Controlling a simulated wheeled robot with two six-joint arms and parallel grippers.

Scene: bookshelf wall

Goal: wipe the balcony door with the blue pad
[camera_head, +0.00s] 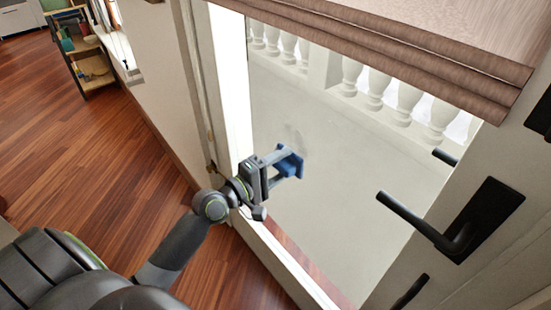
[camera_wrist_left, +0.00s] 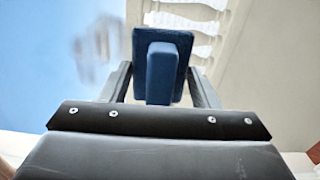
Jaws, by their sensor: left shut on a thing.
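My left gripper (camera_head: 270,172) is shut on the blue pad (camera_head: 290,162), in the middle of the head view. The pad has a square blue plate and a handle between my fingers; it also shows in the left wrist view (camera_wrist_left: 177,62). The pad is at the glass of the balcony door (camera_head: 340,190), near its left side; I cannot tell whether it touches. A faint grey smudge (camera_head: 297,135) shows just above the pad, and a blurred grey patch (camera_wrist_left: 97,52) shows left of the pad in the wrist view. My right gripper is not in view.
A black door handle (camera_head: 455,225) sticks out at the right. A folded brown blind (camera_head: 400,45) hangs across the top of the glass. A white balustrade (camera_head: 375,85) stands outside. A wooden shelf (camera_head: 85,50) stands far left, with open wooden floor (camera_head: 110,150) before it.

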